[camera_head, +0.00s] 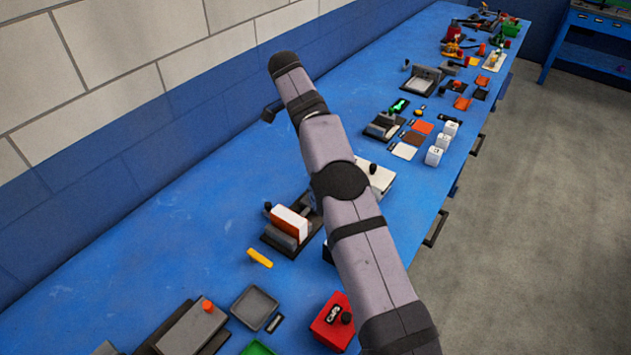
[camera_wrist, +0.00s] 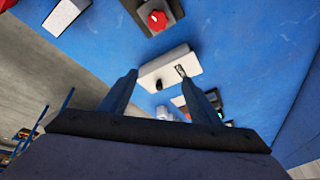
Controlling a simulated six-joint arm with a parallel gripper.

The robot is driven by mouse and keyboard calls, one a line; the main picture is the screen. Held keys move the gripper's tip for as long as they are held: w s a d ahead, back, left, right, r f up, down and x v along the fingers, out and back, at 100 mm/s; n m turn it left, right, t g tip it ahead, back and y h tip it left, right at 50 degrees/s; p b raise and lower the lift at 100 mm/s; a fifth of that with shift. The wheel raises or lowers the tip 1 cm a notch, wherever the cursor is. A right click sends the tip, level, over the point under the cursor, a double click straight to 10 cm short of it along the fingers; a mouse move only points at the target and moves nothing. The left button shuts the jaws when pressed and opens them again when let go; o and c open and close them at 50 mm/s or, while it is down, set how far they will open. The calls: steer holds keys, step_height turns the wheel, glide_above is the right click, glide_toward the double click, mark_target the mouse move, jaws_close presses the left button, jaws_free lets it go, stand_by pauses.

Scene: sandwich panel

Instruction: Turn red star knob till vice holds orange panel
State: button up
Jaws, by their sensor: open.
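In the head view a block-like panel (camera_head: 289,223), white with an orange-brown side, stands in a dark grey vice (camera_head: 279,239) left of my arm. I cannot tell whether the jaws touch it. The red star knob (camera_wrist: 157,19) shows on a grey block at the top of the wrist view. It is not visible in the head view, where my arm covers part of the vice area. My gripper (camera_wrist: 157,72) is open and empty, its fingers apart and away from the knob. In the head view only a dark part of it (camera_head: 271,112) shows beyond my arm.
A white box with a black knob (camera_wrist: 166,68) lies between the fingers in the wrist view. On the blue bench are a yellow piece (camera_head: 260,258), a grey tray (camera_head: 255,306) and a red box (camera_head: 333,322). Open bench lies left of the vice.

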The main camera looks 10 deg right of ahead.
steer(key=s+d+r+m+g+y+p, duration=0.1)
steer(key=s+d+r+p, duration=0.25)
steer(key=s+d, duration=0.25)
steer(key=s+a+f+n+t+y, duration=0.1)
steer(key=s+a+f+n+y, duration=0.1)
steer(key=a+f+n, duration=0.35)
steer(key=s+a+f+n+y, duration=0.2)
steer(key=f+n, duration=0.4)
steer(key=f, duration=0.2)
steer(key=w+r+n+t, duration=0.1)
steer(key=w+n+t, duration=0.2)
steer(key=w+n, duration=0.3)
steer(key=n, duration=0.3)
steer(key=shift+r, duration=0.2)
steer(key=shift+f, duration=0.1)
steer(key=shift+p+x, duration=1.3)
steer(key=shift+x, duration=2.25)
